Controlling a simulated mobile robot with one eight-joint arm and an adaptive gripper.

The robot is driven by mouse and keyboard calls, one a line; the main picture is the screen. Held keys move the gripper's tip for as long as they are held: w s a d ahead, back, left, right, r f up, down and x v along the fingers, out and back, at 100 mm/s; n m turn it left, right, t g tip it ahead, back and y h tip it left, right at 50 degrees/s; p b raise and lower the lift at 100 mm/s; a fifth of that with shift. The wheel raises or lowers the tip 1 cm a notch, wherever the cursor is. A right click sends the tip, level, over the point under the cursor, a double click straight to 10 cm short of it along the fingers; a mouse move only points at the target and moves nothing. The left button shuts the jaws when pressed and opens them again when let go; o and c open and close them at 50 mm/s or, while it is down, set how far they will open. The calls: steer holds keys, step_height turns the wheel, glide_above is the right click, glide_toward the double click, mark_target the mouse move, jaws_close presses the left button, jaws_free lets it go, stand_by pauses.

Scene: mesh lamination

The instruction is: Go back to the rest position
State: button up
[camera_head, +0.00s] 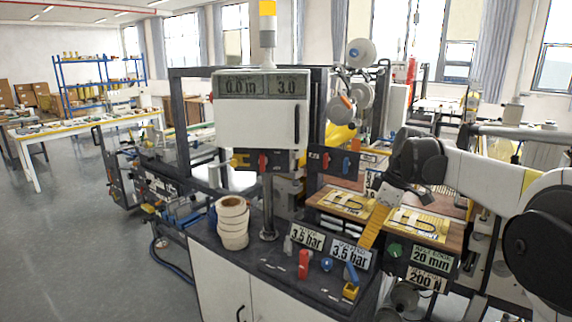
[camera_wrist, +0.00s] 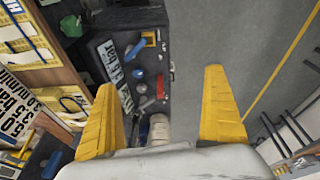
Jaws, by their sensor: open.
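My gripper (camera_head: 374,228) is at the end of my white and black arm, which reaches in from the right in the head view. It hangs over the front right of the machine, with a yellow finger pointing down. In the wrist view the two yellow fingers of the gripper (camera_wrist: 160,82) stand wide apart with nothing between them. The dark control panel (camera_wrist: 135,55) and a stack of pale rolls (camera_wrist: 159,130) show below, between and beyond the fingers.
The stack of rolls (camera_head: 232,222) stands on the dark counter beside the red and blue levers (camera_head: 304,264). A white display box (camera_head: 262,122) on a post is left of my arm. Wooden shelves (camera_head: 345,202) with yellow-marked sheets lie close behind the gripper. Open floor (camera_head: 75,240) is at left.

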steer(key=s+a+r+m+t+h, duration=0.1)
steer(key=s+m, duration=0.2)
steer(key=s, duration=0.5)
steer(key=s+a+r+m+t, duration=0.1)
steer(key=s+a+m, duration=0.15)
steer(key=s, duration=0.45)
steer(key=s+f+m+t, duration=0.1)
steer(key=s+f+m, duration=0.2)
steer(key=s, duration=0.4)
steer(key=s+f+m+t+h, duration=0.1)
steer(key=s+f+m+t, duration=0.1)
steer(key=s+f, duration=0.3)
steer(key=s+m, duration=0.1)
steer(key=s, duration=0.2)
steer(key=shift+m+h+b, duration=0.3)
steer(key=shift+m+b, duration=0.05)
steer(key=shift+r, duration=0.1)
